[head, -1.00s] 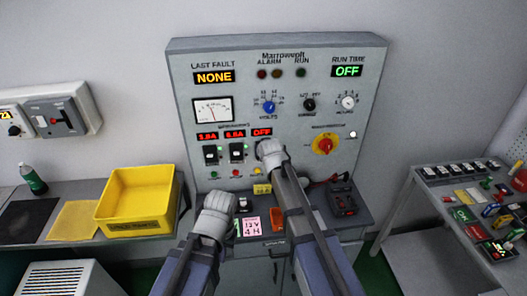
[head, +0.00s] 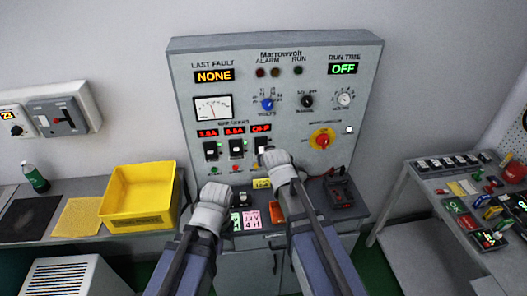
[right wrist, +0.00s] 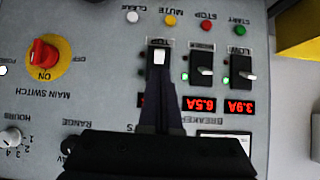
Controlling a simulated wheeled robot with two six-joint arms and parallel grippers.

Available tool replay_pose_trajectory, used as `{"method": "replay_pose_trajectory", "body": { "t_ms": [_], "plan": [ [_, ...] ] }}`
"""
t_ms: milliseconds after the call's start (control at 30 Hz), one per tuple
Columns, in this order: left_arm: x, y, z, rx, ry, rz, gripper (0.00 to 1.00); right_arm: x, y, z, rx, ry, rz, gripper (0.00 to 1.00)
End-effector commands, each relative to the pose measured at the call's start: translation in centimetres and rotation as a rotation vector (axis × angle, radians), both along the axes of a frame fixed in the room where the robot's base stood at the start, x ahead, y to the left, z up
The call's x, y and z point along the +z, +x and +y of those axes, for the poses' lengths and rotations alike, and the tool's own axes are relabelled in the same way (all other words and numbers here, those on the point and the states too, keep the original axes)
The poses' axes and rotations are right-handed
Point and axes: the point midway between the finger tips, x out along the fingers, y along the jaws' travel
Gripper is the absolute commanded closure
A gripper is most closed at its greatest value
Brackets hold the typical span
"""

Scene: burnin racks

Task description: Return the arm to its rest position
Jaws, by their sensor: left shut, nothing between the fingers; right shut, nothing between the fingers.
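My left gripper (head: 217,190) is shut and empty in the head view, low in front of the control panel (head: 325,95). My right gripper (head: 279,158) is in front of the panel's lower middle. In the right wrist view its closed fingers (right wrist: 161,95) reach toward the third breaker switch (right wrist: 160,57), with nothing held. I cannot tell whether they touch it. The other two displays read 3.9A (right wrist: 239,107) and 6.5A (right wrist: 198,105).
A yellow bin (head: 140,195) stands on the left bench. A red main switch (head: 322,139) is on the panel's right. A ledge with small items, including a pink card (head: 251,218), lies below the panel. A side table (head: 415,205) with several parts stands at right.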

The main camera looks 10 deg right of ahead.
Motion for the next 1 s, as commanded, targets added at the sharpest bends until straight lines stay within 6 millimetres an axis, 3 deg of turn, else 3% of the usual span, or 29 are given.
{"method": "replay_pose_trajectory", "body": {
  "t_ms": [433,567,667,800,1000],
  "plan": [
    [-0.1,0.0,0.0,0.000,0.000,0.000,1.00,-0.1,-0.1,0.0,0.001,-0.001,0.002,1.00],
    [-1.0,0.0,0.0,-0.001,0.000,0.000,1.00,-2.3,-2.0,1.0,0.021,-0.015,0.074,1.00],
    [-2.5,0.0,0.0,-0.002,0.000,0.000,1.00,-6.0,-5.8,2.7,0.057,-0.046,0.220,1.00],
    [-4.7,0.0,0.0,-0.004,0.001,0.000,1.00,-11.1,-13.1,4.8,0.130,-0.111,0.475,1.00],
    [-6.8,0.0,0.0,-0.006,0.001,0.000,1.00,-15.1,-22.4,6.2,0.218,-0.198,0.781,1.00]
  ]
}}
